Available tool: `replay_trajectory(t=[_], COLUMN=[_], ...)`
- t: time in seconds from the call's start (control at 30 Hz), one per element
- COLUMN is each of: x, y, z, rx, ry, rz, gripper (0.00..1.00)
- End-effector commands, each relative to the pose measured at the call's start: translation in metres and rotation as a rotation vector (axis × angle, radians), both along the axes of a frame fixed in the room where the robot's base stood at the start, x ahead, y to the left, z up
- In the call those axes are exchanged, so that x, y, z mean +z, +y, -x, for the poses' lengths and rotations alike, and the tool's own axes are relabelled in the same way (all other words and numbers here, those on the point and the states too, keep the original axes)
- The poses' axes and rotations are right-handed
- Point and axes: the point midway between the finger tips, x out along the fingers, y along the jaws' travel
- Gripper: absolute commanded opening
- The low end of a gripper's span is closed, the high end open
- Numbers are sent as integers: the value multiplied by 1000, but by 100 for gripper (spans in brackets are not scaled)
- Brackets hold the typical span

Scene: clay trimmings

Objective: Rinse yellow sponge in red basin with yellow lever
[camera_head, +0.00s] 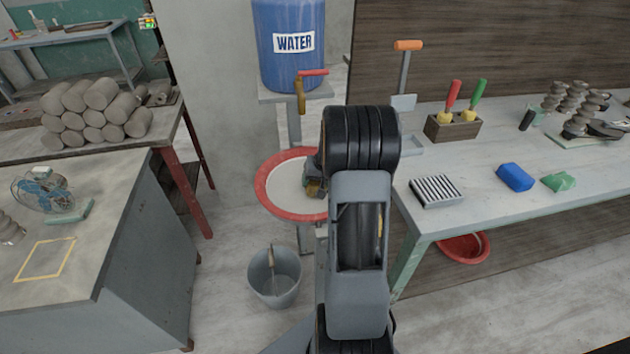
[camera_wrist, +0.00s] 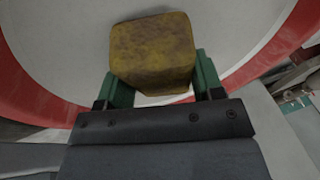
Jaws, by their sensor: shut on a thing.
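The yellow sponge (camera_wrist: 152,48) is stained brown and sits between the green fingers of my gripper (camera_wrist: 158,82) in the wrist view. My gripper is shut on it. The red-rimmed basin (camera_head: 268,196) with a pale inside stands under the water barrel; its red rim also fills the sides of the wrist view (camera_wrist: 30,80). My gripper and the sponge are over the basin's inside; I cannot tell whether the sponge touches the bottom. A tap with a red lever (camera_head: 313,73) and a brass spout (camera_head: 300,97) is on the blue water barrel (camera_head: 289,50). I see no yellow lever.
A grey bucket (camera_head: 274,290) stands on the floor below the basin. The right table (camera_head: 470,215) carries a grey ribbed block (camera_head: 436,190), a blue sponge (camera_head: 515,177) and a green piece (camera_head: 558,181). A grey bench (camera_head: 100,260) stands at the left. My arm hides part of the basin.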

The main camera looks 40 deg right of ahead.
Motion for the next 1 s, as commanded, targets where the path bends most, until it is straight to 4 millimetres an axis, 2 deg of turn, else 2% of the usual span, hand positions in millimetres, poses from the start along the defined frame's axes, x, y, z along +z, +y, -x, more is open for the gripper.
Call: replay_trajectory(t=[1.0], x=[0], y=[-9], z=[-2], rx=[1], ry=[0], rz=[0], gripper=[42])
